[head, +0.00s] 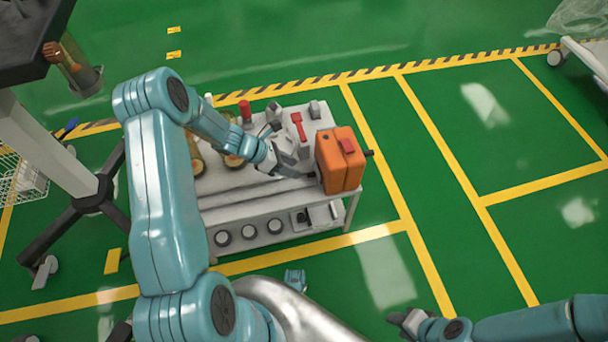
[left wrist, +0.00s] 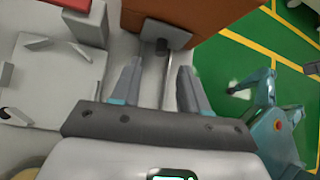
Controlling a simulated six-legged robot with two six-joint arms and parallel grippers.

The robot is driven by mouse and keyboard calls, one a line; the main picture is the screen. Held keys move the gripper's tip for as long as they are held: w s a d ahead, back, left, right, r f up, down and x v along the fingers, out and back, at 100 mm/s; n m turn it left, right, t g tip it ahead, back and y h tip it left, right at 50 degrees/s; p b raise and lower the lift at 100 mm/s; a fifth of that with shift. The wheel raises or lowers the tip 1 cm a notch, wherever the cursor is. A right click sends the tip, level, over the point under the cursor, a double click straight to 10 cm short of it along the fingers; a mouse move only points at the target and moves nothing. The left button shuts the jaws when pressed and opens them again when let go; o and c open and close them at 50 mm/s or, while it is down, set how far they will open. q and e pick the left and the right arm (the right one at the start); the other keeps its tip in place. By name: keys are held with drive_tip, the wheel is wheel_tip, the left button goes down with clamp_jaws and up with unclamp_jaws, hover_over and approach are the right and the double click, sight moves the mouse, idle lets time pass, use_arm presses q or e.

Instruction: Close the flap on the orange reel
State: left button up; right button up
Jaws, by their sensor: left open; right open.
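The orange reel (head: 340,165), a boxy orange case, stands upright at the right end of the white cart. A red patch (head: 347,146) sits on its upper right side. In the left wrist view the reel (left wrist: 215,14) fills the top. A grey plate (left wrist: 158,33) juts from its near side; I cannot tell for sure if it is the flap. My left gripper (head: 308,172) is at the reel's left side. In the wrist view its fingers (left wrist: 158,84) are apart, empty and just short of the plate. My right gripper (head: 402,318) is open and empty, low at the right.
The cart top (head: 237,183) also bears a red-handled tool (head: 298,125), a red cylinder (head: 245,110) and grey fittings left of the reel. A dark-based stand (head: 95,205) is at the left. Green floor right of the cart is clear.

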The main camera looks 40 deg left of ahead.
sight(304, 181)
use_arm(q)
drive_tip(key=b+x, duration=0.1)
drive_tip(key=x, duration=0.4)
drive_tip(key=shift+w+d+f, duration=0.1)
drive_tip(key=shift+d, duration=0.1)
clamp_jaws()
drive_tip(key=shift+f+b, duration=0.2)
drive_tip(key=shift+b, duration=0.25)
drive_tip(key=f+b, duration=0.1)
drive_tip(key=b, duration=0.1)
drive_tip(key=shift+t+h+b, duration=0.3)
drive_tip(key=shift+t+h, duration=0.1)
drive_tip(key=shift+d+r+t+h+b, duration=0.1)
drive_tip(key=shift+r+t+h+b, duration=0.1)
drive_tip(key=shift+t+h+b, duration=0.15)
drive_tip(key=shift+r, duration=0.15)
